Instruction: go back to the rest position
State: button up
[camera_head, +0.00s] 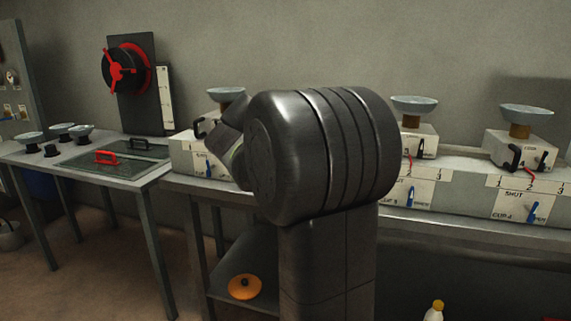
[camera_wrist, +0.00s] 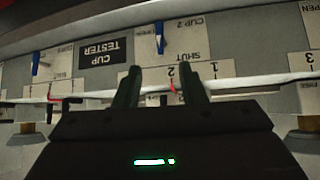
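My gripper (camera_wrist: 163,76) shows in the wrist view with its two dark fingers apart and nothing between them. A white label with a 1, a 2 and a red pointer (camera_wrist: 172,82) lies beyond the fingertips. I cannot tell how far the fingers are from it. In the head view my arm fills the middle. My gripper cannot be made out there.
The wrist view is upside down. It shows a CUP TESTER sign (camera_wrist: 105,50) and a blue lever (camera_wrist: 160,38) by the CUP 2 label. In the head view, bowl-topped testers (camera_head: 525,140) line the bench, and a red-handled wheel (camera_head: 124,70) stands left.

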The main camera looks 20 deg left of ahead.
jog(key=shift+w+f, duration=0.1)
jog(key=b+x, duration=0.1)
jog(key=x, duration=1.2)
jog(key=shift+w+d+f+b, duration=0.1)
jog(key=shift+w+f+b, duration=0.15)
jog(key=shift+b, duration=0.1)
